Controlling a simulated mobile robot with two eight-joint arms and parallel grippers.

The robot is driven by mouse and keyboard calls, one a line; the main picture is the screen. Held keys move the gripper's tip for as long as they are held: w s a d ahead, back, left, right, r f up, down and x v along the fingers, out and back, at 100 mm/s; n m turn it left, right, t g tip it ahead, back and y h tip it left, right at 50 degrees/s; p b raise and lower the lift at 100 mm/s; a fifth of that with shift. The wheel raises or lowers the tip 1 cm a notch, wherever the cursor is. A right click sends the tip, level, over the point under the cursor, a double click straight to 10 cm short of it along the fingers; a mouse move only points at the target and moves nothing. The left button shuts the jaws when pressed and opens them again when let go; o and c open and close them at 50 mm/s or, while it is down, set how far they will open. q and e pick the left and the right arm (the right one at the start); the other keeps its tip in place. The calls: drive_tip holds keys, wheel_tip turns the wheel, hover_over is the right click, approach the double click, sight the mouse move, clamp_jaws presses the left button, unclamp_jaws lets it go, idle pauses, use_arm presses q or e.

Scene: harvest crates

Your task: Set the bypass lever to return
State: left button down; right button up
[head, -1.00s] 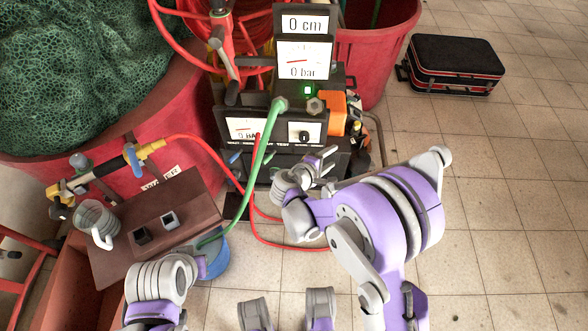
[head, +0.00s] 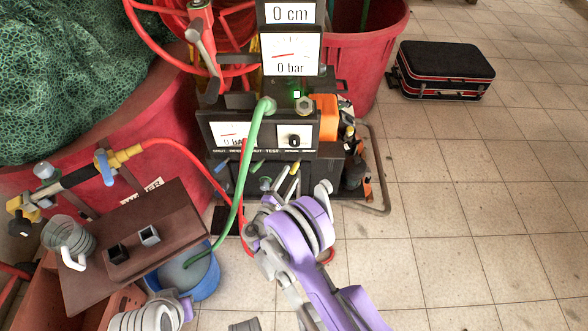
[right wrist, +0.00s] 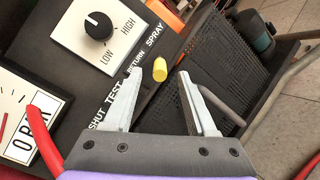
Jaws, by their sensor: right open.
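The pump unit's black panel (head: 262,172) stands at the centre of the head view. In the right wrist view a yellow knob (right wrist: 160,72), which looks like the bypass lever's tip, sits near the printed words RETURN and SPRAY. The lever's shaft is mostly hidden there, so I cannot tell its setting. The yellow tip also shows small in the head view (head: 295,167). My right gripper (right wrist: 172,74) is open at the panel, its left fingertip close beside the knob; contact is unclear. It also shows in the head view (head: 279,183). My left gripper's fingers are not visible.
A brown board (head: 95,285) and blue bucket (head: 205,282) are at lower left.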

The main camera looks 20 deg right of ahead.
sight(295, 169)
drive_tip(key=shift+x, duration=2.3)
drive_tip(key=shift+c, duration=0.2)
clamp_jaws()
